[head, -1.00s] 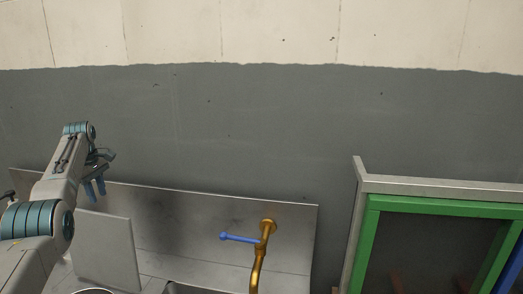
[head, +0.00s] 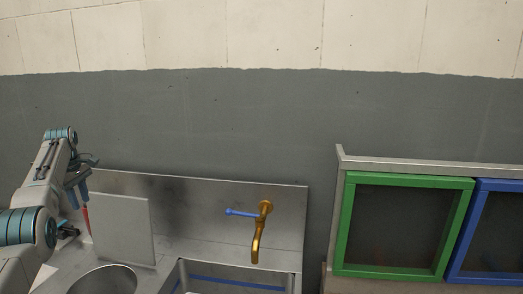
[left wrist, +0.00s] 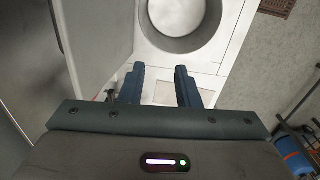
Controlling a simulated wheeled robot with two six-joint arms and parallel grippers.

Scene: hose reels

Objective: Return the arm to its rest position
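My left arm comes in from the left in the head view, raised over the left end of the steel sink unit. My left gripper (head: 77,192) points down there, beside the upright grey panel (head: 122,228). In the left wrist view its two blue fingers (left wrist: 160,88) stand apart with nothing between them. A round basin (left wrist: 182,18) lies beyond the fingertips. My right gripper is not in view.
A brass tap (head: 259,235) with a blue lever stands over a rectangular sink (head: 235,283). Green-framed (head: 343,225) and blue-framed (head: 465,240) panels are at the right. A red item (head: 87,221) shows just below the left gripper. Grey wall behind is bare.

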